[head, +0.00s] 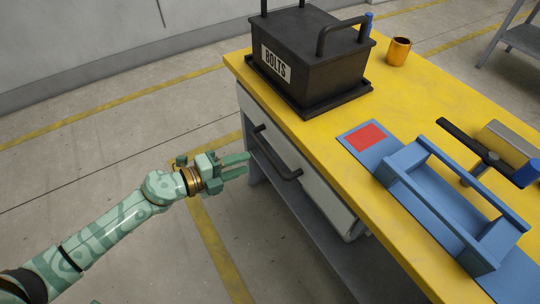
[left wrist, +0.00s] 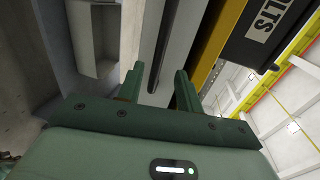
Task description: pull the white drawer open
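The white drawer (head: 320,192) sits under the yellow bench top, and its front looks about flush with the bench. Its dark bar handle (head: 276,156) stands out from the front. My left gripper (head: 246,165) is in front of the handle, its fingers pointing at the handle's far part. It is open, and I see no contact in the head view. In the left wrist view the two fingers (left wrist: 159,78) are spread, with the dark grey handle (left wrist: 182,45) showing beyond and between them. Whether the handle lies between the fingertips is unclear. My right gripper is not in view.
A black bin labelled BOLTS (head: 310,62) stands on the yellow bench (head: 400,110) above the handle. An orange mug (head: 398,51), a blue tote (head: 450,205) and a hammer-like tool (head: 480,145) are also on top. A grey lower shelf (head: 345,260) runs below the drawer.

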